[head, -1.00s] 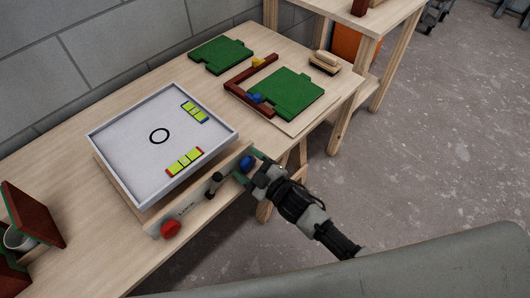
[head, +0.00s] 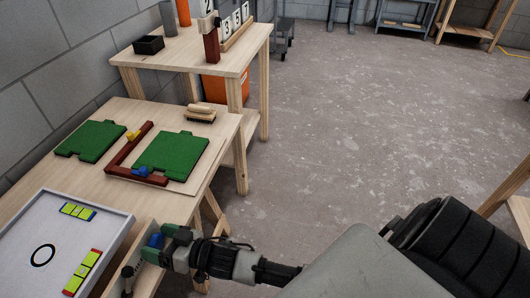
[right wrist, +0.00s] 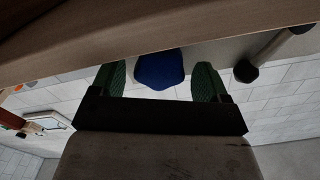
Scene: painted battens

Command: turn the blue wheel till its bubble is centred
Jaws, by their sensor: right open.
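The blue wheel (head: 155,240) is on the front side of the white-topped levelling tray (head: 113,240), at the lower left of the head view. My right gripper (head: 164,244) is at the wheel. In the right wrist view the blue wheel (right wrist: 159,70) lies between the two green fingers (right wrist: 160,82), with a gap on each side. The jaws are open. The tray carries a blue-ended vial (head: 78,211) and a red-ended vial (head: 82,272), both yellow-green. Their bubbles are too small to read. A black ring (head: 43,256) marks the tray. My left gripper is out of view.
A dark knob (head: 127,271) sits beside the blue wheel. Behind the tray lie green plates (head: 170,152), a red-brown batten frame (head: 128,148) and a brush (head: 200,113). A second table (head: 190,52) stands beyond. The floor to the right is open.

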